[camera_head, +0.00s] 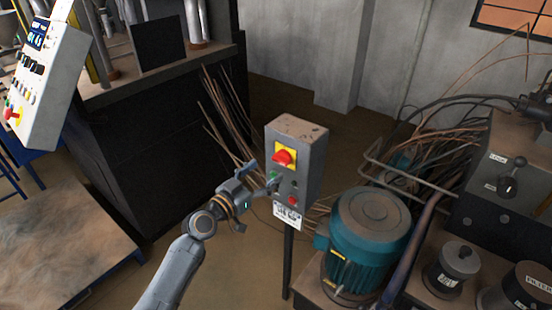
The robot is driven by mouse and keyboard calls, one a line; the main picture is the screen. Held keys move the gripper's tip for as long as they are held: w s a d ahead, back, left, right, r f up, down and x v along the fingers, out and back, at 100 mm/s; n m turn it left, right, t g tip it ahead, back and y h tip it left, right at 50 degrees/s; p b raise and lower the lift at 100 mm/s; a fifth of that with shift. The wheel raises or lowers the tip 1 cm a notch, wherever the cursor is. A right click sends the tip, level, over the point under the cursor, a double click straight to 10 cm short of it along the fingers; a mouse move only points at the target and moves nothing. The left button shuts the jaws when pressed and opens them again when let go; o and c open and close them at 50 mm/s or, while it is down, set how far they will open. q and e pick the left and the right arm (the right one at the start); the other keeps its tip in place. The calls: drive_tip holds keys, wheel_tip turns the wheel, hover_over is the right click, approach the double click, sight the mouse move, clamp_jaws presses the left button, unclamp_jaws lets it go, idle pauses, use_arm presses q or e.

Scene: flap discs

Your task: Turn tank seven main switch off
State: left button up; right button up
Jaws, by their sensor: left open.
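A grey switch box (309,168) stands on a post in the middle of the head view. Its front carries a red rotary switch (283,157) on a yellow plate, with a green button, a red button (292,200) and a small dark knob below. A white label (287,216) hangs under the box; its text is too small to read. My left gripper (268,180) is open just left of the box front, below the rotary switch and close to the green button. I cannot tell whether it touches the box. My right gripper is not in view.
A teal motor (365,245) stands right of the post. Bundled cables and pipes (450,140) lie behind it. A white control panel (42,85) with its own red switch is at the upper left. A worn table (60,240) is at the lower left.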

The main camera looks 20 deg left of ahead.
sight(278, 161)
use_arm(q)
drive_tip(key=x, duration=0.6)
drive_tip(key=shift+p, duration=0.3)
drive_tip(key=c, duration=1.2)
